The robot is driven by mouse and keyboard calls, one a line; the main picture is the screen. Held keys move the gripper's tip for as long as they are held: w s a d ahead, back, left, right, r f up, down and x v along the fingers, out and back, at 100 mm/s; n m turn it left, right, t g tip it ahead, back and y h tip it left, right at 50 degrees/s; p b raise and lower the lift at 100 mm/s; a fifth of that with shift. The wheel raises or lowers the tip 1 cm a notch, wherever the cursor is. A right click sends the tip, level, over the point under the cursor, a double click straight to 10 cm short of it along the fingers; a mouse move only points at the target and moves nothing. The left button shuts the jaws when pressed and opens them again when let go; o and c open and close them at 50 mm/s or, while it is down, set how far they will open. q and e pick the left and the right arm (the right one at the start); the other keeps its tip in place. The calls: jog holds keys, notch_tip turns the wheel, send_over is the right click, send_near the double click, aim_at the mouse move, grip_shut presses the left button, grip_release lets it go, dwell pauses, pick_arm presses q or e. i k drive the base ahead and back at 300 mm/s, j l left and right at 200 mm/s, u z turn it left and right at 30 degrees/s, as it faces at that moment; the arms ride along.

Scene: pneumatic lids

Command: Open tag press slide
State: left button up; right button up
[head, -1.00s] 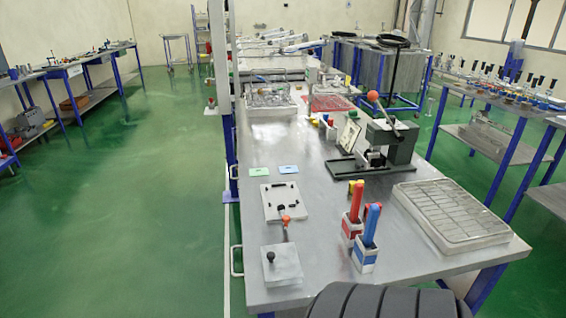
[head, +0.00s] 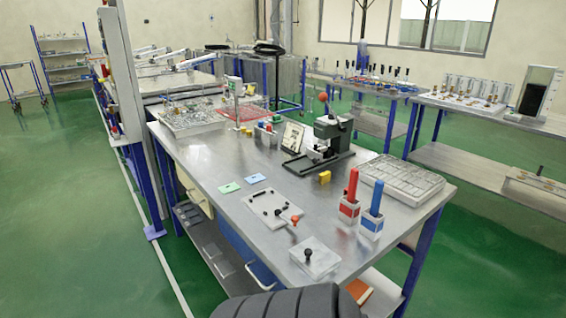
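The tag press (head: 334,135) is a dark green lever press on the metal workbench (head: 225,165), right of the middle of the head view. Its lever ends in a red ball (head: 324,97) and points up. A dark flat base (head: 318,164) lies under it. The slide cannot be told apart from the base at this size, so I cannot tell whether it is open or shut. Neither of my grippers is in view.
Near the press are a small framed plate (head: 293,136), a yellow block (head: 324,177) and a compartment tray (head: 402,181). Red (head: 352,184) and blue (head: 376,197) handles stand in holders. A white plate (head: 273,207) and a knobbed block (head: 315,257) lie nearer. Green floor left of the bench is free.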

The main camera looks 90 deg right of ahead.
aim_at(316, 157)
jog(key=i+l+z, duration=0.25)
jog(key=z, duration=0.15)
jog(key=i+l+z, duration=0.15)
jog(key=i+z, duration=1.15)
jog(key=i+j+z, duration=0.25)
jog(key=z, duration=0.15)
